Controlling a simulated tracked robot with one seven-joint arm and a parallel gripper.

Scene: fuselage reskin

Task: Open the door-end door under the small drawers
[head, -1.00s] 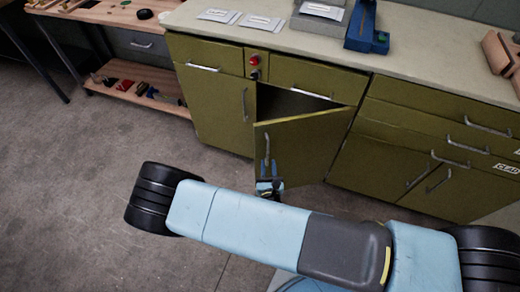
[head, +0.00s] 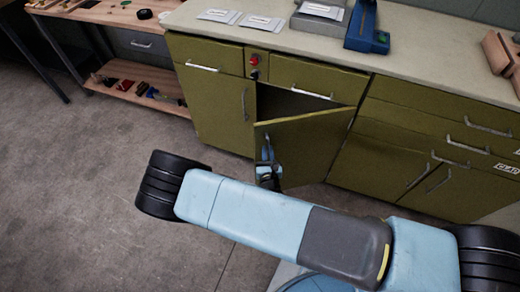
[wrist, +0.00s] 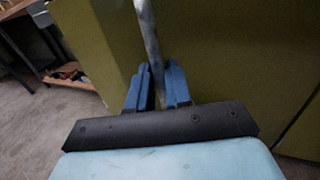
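An olive-green door (head: 312,143) under the small drawers stands partly open in the head view, with a dark gap above it into the cabinet. Its metal bar handle (wrist: 148,40) runs down between the two blue fingers of my gripper (wrist: 160,85) in the wrist view. The fingers are close together on either side of the bar and look closed on it. In the head view my gripper (head: 266,165) is at the door's free edge, partly hidden by my arm. The small drawers (head: 305,78) above are shut.
A closed green door (head: 218,108) is to the left of the opening. A worktop (head: 420,62) above carries papers and a blue tool (head: 367,28). A wooden shelf unit (head: 135,88) stands at the back left. Grey floor in front and left is clear.

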